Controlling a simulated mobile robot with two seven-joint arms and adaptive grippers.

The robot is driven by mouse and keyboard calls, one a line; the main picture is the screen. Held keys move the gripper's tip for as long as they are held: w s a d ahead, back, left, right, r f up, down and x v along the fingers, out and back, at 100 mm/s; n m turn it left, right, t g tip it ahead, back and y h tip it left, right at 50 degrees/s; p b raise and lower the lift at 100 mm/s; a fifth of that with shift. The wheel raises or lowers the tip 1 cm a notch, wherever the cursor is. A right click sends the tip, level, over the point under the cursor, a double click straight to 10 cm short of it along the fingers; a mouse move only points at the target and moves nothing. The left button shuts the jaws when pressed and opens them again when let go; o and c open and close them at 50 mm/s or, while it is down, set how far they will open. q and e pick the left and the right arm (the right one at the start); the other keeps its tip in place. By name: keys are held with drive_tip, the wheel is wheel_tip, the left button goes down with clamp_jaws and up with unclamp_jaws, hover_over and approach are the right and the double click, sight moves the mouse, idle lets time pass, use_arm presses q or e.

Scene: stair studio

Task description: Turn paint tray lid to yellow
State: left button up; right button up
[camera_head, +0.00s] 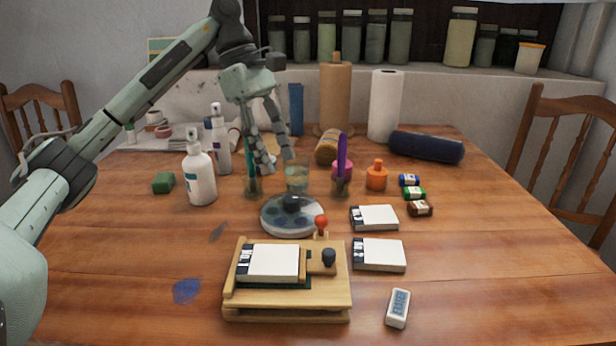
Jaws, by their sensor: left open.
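The round paint tray (275,222) sits on the table behind the wooden press. Its pale disc-shaped lid shows several dark, bluish-grey spots and a dark knob (291,203) towards its back edge. I cannot make out a yellow spot or any pointer on it. My left gripper (277,165) hangs above and behind the tray, fingers pointing down and apart, with nothing between them that I can make out. It is near a glass jar (297,175) and clear of the knob. My right gripper is out of view.
A wooden press (290,314) with a red-knobbed lever stands in front of the tray. White blocks (379,254) lie to the right. The front left table is mostly clear.

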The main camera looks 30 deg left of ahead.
sight(291, 197)
use_arm(q)
drive_tip(key=x, duration=0.7)
drive_tip(key=shift+s+d+f+b, duration=0.15)
drive_tip(key=shift+s+f+b, duration=0.05)
drive_tip(key=shift+f+b, duration=0.1)
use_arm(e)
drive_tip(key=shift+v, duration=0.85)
use_arm(q)
drive_tip(key=shift+c, duration=0.4)
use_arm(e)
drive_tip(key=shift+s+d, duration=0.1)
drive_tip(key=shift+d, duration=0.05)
use_arm(q)
clamp_jaws()
